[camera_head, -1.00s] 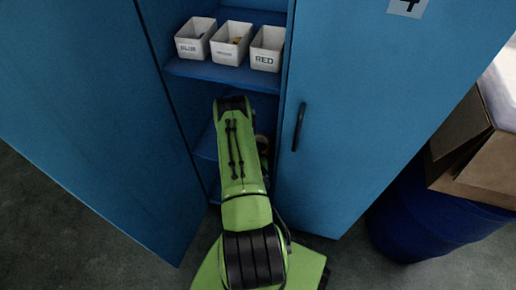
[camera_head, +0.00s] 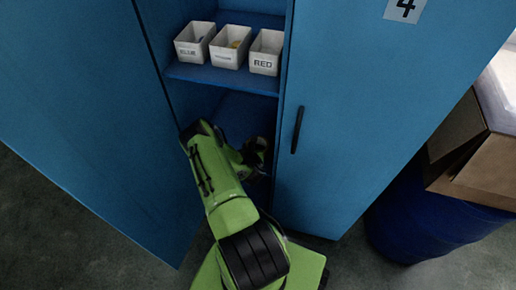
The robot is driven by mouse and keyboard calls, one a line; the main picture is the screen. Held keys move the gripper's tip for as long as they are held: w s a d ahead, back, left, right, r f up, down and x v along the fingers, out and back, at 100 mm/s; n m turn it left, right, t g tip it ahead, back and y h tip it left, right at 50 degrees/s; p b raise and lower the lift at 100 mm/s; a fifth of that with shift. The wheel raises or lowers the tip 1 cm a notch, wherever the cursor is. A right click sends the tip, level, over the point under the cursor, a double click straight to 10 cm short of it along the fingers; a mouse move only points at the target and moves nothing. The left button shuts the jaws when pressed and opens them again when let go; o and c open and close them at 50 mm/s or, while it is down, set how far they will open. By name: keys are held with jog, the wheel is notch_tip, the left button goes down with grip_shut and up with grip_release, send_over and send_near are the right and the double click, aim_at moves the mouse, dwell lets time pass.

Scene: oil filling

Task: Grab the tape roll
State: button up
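My green arm reaches into the open blue cabinet (camera_head: 172,110), below the shelf with the bins. Its elbow is bent to the left, and the forearm runs back to the right. My gripper (camera_head: 254,158) is at the dark right side of the lower compartment, near the edge of the right door. It is small and in shadow, so its fingers and anything between them cannot be made out. I cannot pick out a tape roll for certain; the lower shelf is largely hidden by my arm and the door.
Three white bins stand on the upper shelf (camera_head: 215,75): a left one (camera_head: 191,50), a middle one (camera_head: 226,58) and one labelled RED (camera_head: 264,65). The right door (camera_head: 350,120) is marked 4. A blue barrel (camera_head: 425,220) and cardboard box (camera_head: 490,165) stand at right.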

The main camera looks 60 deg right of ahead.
jog(key=c, duration=0.5)
jog(key=shift+a, duration=0.1)
jog(key=shift+s+f, duration=0.1)
jog(key=shift+f, duration=0.05)
